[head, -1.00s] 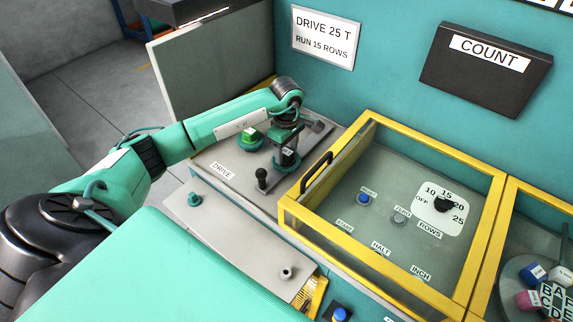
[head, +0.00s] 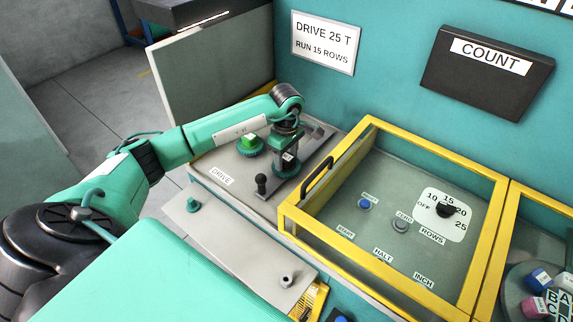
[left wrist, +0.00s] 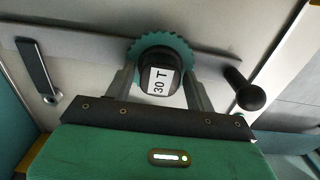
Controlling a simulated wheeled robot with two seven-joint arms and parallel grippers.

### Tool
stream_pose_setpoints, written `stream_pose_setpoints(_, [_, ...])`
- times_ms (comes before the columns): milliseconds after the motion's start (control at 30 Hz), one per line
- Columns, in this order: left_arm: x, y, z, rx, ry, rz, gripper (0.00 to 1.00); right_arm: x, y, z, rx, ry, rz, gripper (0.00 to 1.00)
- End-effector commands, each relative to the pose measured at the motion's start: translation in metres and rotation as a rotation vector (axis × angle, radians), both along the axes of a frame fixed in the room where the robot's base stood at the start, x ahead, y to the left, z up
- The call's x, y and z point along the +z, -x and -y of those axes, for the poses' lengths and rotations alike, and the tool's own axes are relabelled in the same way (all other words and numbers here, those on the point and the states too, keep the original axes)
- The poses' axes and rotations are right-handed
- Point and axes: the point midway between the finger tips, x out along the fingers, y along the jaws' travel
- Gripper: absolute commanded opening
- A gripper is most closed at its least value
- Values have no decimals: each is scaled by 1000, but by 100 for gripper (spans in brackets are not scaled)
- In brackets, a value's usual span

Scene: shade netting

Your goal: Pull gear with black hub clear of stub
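The gear with the black hub (left wrist: 161,80) has a green toothed rim and a label reading 30 T in the left wrist view. In the head view its green rim (head: 287,172) shows low under my left gripper (head: 288,160), on the grey drive plate. My left gripper (left wrist: 160,85) points down at the gear with one finger on each side of the hub. A narrow gap seems to show between each finger and the hub. The stub under the gear is hidden. My right gripper is in neither view.
A green-hubbed gear (head: 250,145) sits left of my gripper on the plate. A black-knobbed lever (head: 262,184) stands close in front. A yellow-framed cover with a black handle (head: 317,178) is to the right. A grey ledge (head: 235,240) in front carries two small posts.

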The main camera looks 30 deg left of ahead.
Motion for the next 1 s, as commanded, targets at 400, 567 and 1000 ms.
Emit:
stream_pose_setpoints(400, [1,0,0,-1,1,2,0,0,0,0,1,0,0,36])
stream_pose_setpoints(567, [3,0,0,-1,0,2,0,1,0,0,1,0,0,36])
stream_pose_setpoints(1000, [12,0,0,-1,1,1,0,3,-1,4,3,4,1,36])
